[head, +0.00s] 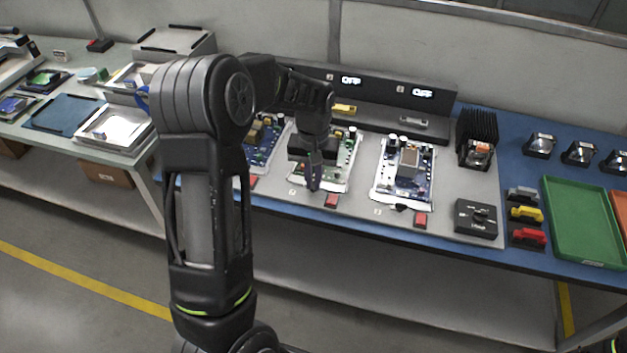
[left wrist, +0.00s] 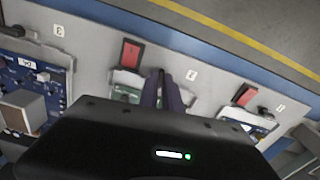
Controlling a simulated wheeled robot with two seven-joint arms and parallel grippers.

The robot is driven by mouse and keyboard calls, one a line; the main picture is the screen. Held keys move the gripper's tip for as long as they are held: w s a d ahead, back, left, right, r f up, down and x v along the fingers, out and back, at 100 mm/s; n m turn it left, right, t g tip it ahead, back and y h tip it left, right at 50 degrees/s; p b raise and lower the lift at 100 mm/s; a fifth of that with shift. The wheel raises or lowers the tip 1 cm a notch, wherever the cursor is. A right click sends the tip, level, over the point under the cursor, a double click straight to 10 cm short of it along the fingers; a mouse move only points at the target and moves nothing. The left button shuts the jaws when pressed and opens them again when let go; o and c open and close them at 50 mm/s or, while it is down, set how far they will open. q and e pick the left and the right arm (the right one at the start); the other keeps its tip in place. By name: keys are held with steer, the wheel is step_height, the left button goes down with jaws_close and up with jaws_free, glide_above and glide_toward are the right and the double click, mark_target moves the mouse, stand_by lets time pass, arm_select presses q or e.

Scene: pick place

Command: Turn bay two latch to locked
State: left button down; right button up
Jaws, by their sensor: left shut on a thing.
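The bay two board (head: 335,172) sits on the grey fixture, with a "2" label (left wrist: 192,75) and a red block (head: 331,200) along its front edge; the red block also shows in the left wrist view (left wrist: 130,53). My left gripper (head: 314,186) points down at the front edge of this bay. In the left wrist view its fingers (left wrist: 164,82) are close together between the red block and the label. They are shut on the bay two latch, which they hide, so I cannot tell its angle.
The bay three board (head: 388,185) is to the right, with its black latch (head: 401,207) and red block (head: 420,220). A black box (head: 476,217), a finned heatsink (head: 477,130) and a green tray (head: 585,225) stand farther right. Two displays behind read OFF.

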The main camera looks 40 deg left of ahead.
mark_target(313, 185)
arm_select(q)
steer(key=shift+m, duration=0.6)
steer(key=c, duration=1.5)
jaws_free()
steer(key=shift+c, duration=0.2)
steer(key=shift+r, duration=0.15)
step_height(313, 185, up, 8)
steer(key=shift+f+b, duration=0.2)
steer(key=shift+b, duration=0.2)
